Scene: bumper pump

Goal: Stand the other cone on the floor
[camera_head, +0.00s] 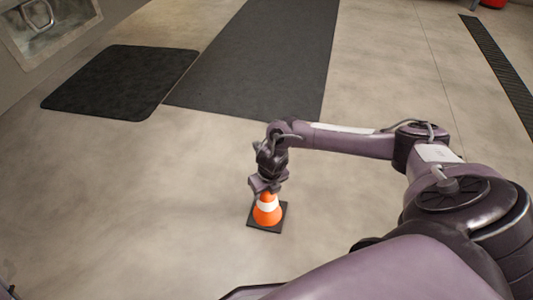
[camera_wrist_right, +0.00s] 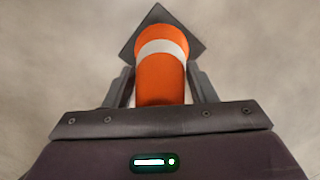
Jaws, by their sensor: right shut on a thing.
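An orange cone (camera_head: 267,212) with a white band and a black square base is upright in the head view, at or just above the bare floor (camera_head: 160,200); I cannot tell if its base touches. My right gripper (camera_head: 268,188) points down over it and is shut on its upper part. In the right wrist view the cone (camera_wrist_right: 161,75) sits between the two fingers of the right gripper (camera_wrist_right: 160,88), its base beyond. The cone's tip is hidden by the gripper. My left gripper is not in view, and no second cone shows.
A small dark mat (camera_head: 120,80) and a long dark mat (camera_head: 260,60) lie on the floor beyond the cone. A dark floor grate (camera_head: 503,70) runs along the far right. The floor around the cone is clear.

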